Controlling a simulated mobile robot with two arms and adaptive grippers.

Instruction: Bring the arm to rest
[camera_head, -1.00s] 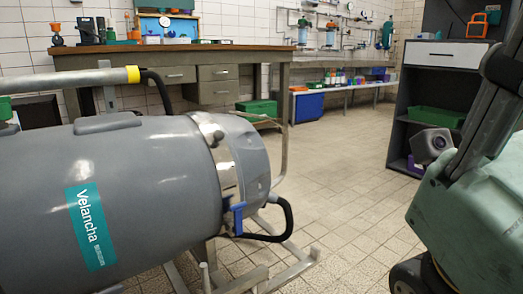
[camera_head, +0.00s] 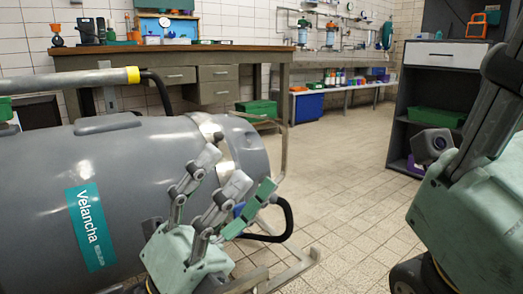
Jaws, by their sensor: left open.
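My left gripper (camera_head: 235,181) is at the lower middle of the head view, in front of the right end of a large grey tank (camera_head: 140,170) with a teal "Velancha" label. Its pale green palm is low in the picture and its jointed fingers point up and to the right. The fingers are spread, with nothing seen between them. It covers part of the tank's metal rim and blue clamp. I cannot tell whether it touches the tank. My right gripper's fingers do not show; a pale green part of my own body fills the right edge.
The tank's metal stand (camera_head: 300,265) reaches over the tiled floor (camera_head: 345,190), which is clear to the right. A workbench (camera_head: 165,56) with tools stands behind the tank. A dark shelf unit (camera_head: 400,125) with a green crate (camera_head: 437,117) stands at the right.

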